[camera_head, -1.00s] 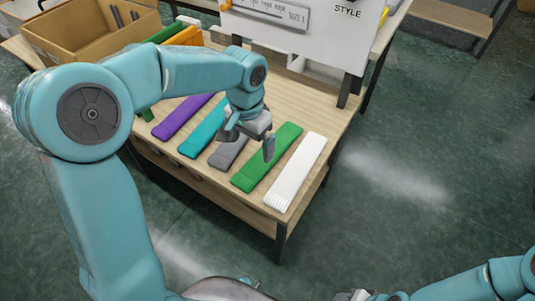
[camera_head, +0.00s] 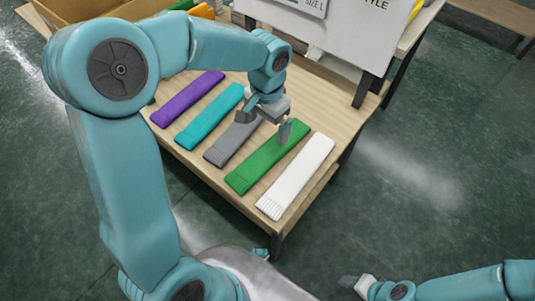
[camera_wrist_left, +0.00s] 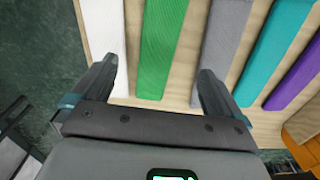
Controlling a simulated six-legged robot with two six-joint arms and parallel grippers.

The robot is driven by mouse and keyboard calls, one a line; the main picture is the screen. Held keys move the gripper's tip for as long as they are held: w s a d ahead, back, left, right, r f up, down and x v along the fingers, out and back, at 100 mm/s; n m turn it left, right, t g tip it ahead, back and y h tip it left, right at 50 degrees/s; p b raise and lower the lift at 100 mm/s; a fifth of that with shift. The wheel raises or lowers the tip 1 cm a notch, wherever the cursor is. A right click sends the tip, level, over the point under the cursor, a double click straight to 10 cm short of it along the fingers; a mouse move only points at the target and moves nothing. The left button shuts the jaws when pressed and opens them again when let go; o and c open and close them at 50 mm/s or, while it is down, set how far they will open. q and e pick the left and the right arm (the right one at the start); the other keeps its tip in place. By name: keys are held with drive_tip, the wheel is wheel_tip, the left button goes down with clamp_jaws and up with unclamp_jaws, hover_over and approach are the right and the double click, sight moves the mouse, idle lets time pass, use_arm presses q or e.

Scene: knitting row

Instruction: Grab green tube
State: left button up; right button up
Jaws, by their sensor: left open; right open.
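The green tube (camera_head: 262,166) lies flat on the wooden table between a grey tube (camera_head: 228,143) and a white tube (camera_head: 296,178). My left gripper (camera_head: 265,124) is open and empty above the far part of the grey and green tubes. In the left wrist view, the green tube (camera_wrist_left: 160,45) runs between the two spread fingers of my left gripper (camera_wrist_left: 157,68), with the white tube by the left finger and the grey one by the right. My right gripper (camera_head: 355,286) is low at the bottom of the head view, open, away from the table.
A teal tube (camera_head: 209,116) and a purple tube (camera_head: 187,98) lie further left in the row. A cardboard box (camera_head: 75,10) and a white sign board (camera_head: 330,35) stand at the back. The floor right of the table is clear.

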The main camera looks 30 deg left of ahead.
use_arm(q)
hover_over(266, 155)
wheel_tip(266, 155, down, 6)
drive_tip(key=shift+w+b, duration=0.15)
drive_tip(key=shift+b, duration=0.3)
drive_tip(key=shift+f, duration=0.3)
drive_tip(key=f+b, duration=0.1)
drive_tip(key=f, duration=0.4)
drive_tip(key=shift+s+f, duration=0.1)
drive_tip(key=shift+s, duration=0.1)
drive_tip(key=shift+w+f, duration=0.1)
drive_tip(key=shift+f, duration=0.15)
drive_tip(key=shift+r, duration=0.1)
drive_tip(key=shift+c, duration=1.2)
drive_tip(key=c, duration=0.8)
